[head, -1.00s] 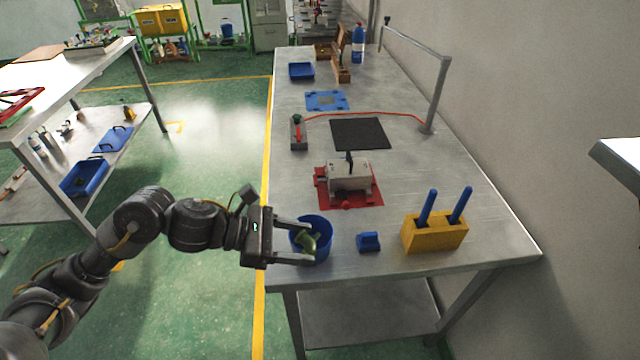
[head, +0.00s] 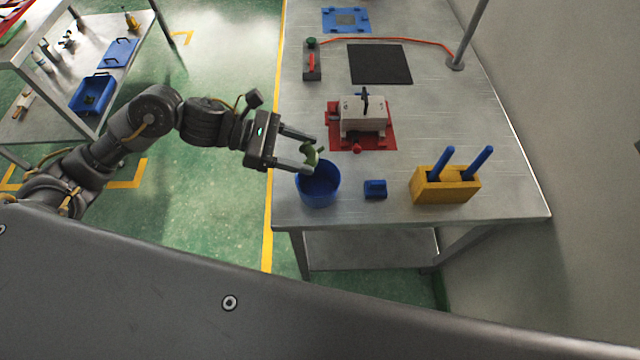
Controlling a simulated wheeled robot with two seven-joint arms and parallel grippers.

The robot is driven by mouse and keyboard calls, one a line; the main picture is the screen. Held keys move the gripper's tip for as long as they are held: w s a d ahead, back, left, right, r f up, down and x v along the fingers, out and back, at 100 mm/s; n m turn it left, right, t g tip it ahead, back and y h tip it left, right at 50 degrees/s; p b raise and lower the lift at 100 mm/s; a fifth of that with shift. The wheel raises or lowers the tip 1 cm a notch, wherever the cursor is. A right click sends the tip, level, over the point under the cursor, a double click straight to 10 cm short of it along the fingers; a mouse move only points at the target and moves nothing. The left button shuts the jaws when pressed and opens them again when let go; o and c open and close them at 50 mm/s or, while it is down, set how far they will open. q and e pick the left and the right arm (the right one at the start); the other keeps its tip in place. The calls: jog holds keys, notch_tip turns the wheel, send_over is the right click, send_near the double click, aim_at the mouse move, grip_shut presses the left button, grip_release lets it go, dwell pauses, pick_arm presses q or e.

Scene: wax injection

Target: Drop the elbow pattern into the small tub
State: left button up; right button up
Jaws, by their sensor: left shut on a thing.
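The elbow pattern (head: 312,153) is a small green bent piece. My left gripper (head: 311,155) is shut on it and holds it above the back rim of the small tub. The small tub (head: 318,187) is a round blue open container at the front left corner of the metal bench. The part of its inside that shows looks empty. My right gripper is not in view.
A small blue block (head: 375,189) and a yellow holder (head: 445,186) with two blue handles stand right of the tub. Behind are a pale metal mould (head: 363,116) on a red plate (head: 392,139) and a black mat (head: 380,64). The bench (head: 515,195) ends just before the tub.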

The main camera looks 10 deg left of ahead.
pick_arm(q)
jog(key=shift+f, duration=0.8)
jog(key=o, duration=1)
jog(key=shift+o, duration=0.2)
jog(key=b+v, duration=0.4)
jog(key=v, duration=0.6)
jog(key=shift+a+b, duration=0.3)
jog(key=shift+a, duration=0.1)
jog(key=shift+s, duration=0.1)
